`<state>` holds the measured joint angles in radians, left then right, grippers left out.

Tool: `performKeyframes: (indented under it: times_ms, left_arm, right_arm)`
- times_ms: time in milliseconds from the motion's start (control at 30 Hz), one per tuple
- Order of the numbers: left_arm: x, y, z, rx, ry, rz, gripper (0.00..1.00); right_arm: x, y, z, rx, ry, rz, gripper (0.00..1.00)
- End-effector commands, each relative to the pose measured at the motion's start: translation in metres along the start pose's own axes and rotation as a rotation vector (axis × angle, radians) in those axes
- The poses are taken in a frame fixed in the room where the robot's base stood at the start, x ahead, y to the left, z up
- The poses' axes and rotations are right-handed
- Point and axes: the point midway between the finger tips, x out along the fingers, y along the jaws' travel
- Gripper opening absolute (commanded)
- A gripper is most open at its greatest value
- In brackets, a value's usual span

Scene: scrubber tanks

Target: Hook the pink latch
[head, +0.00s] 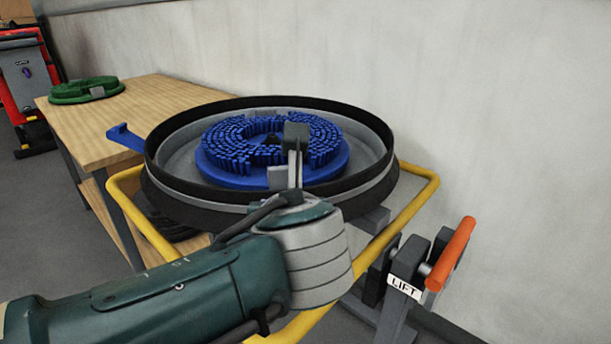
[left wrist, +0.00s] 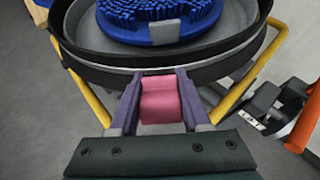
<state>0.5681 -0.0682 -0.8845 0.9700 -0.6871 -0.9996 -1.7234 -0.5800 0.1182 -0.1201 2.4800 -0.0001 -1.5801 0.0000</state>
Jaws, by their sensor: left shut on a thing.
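The pink latch (left wrist: 161,103) shows in the left wrist view as a pink block just below the front of the black-rimmed round deck. My left gripper (left wrist: 160,80) has its two purple-grey fingers on either side of the latch and is shut on it. In the head view my left arm and wrist cover this spot, so the latch is hidden there. Whether the latch is hooked on the deck cannot be told. The round deck (head: 372,183) holds a blue brush (head: 222,178). My right gripper is in neither view.
A yellow tube frame (head: 425,195) runs around the deck. A lift post with an orange handle (head: 450,254) stands at the right. A wooden table (head: 150,95) with a green disc (head: 85,90) is behind left. A pale wall closes the back.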

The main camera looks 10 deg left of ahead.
Motion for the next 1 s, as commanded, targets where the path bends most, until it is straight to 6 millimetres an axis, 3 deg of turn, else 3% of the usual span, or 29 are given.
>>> performKeyframes:
  times_ms: [33,267,567,667,1000]
  left_arm:
    - [0.001,0.001,0.000,0.003,-0.001,0.001,0.51]
    - [0.001,0.001,0.000,0.002,0.000,0.001,0.77]
    - [-0.003,0.001,0.000,0.002,0.001,0.001,0.78]
    - [-0.014,0.000,0.002,0.002,0.002,-0.001,0.78]
    - [-0.079,0.001,0.002,0.000,0.003,-0.001,0.78]
  right_arm:
    - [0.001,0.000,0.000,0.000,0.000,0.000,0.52]
    - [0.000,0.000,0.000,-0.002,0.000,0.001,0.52]
    - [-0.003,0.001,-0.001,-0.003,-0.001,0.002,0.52]
    - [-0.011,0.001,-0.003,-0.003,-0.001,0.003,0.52]
    - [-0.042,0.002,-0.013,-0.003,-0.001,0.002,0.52]
